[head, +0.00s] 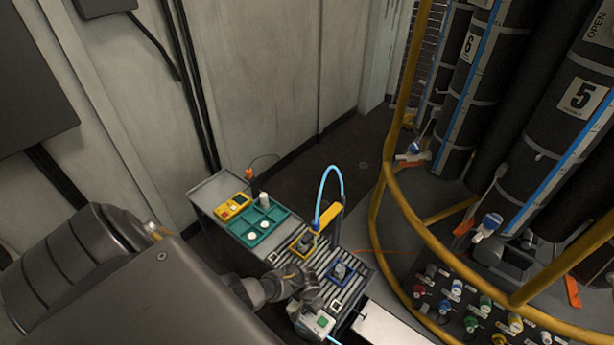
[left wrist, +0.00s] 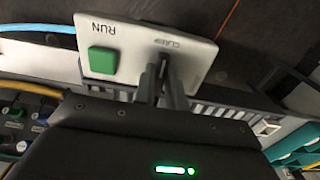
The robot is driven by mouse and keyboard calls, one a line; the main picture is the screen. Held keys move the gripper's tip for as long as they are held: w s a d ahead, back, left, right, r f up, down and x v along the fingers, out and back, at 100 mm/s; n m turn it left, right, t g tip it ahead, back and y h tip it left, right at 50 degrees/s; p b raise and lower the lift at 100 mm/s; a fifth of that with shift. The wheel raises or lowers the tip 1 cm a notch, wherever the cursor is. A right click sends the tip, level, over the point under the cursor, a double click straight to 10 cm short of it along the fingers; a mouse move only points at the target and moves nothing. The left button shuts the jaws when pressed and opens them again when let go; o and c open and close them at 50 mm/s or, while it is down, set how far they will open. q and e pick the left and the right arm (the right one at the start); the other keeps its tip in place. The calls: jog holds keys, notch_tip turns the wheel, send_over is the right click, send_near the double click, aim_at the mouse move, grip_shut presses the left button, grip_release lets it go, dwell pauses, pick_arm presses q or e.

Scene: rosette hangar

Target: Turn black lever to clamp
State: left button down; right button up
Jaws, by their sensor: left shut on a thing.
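The control box (left wrist: 190,50) is a light panel with a green RUN button (left wrist: 102,60) and a label that seems to read CLAMP. In the head view the box (head: 312,325) sits at the near right end of the roller bench. My left gripper (left wrist: 164,72) has its fingers shut at the panel, just below the label, on the black lever. The lever is mostly hidden between the fingers, so its angle cannot be told. In the head view the left gripper (head: 312,298) is right above the box. My right gripper is not in view.
A yellow rail (head: 400,205) curves on the right, before tall black cylinders (head: 560,115).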

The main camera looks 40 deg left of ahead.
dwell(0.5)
pick_arm(q)
jog(key=c, duration=1.7)
grip_release()
jog(key=shift+r, duration=0.1)
jog(key=shift+d+r, duration=0.1)
jog(key=shift+r, duration=0.35)
notch_tip(320, 180, up, 10)
jog(key=shift+f, duration=0.1)
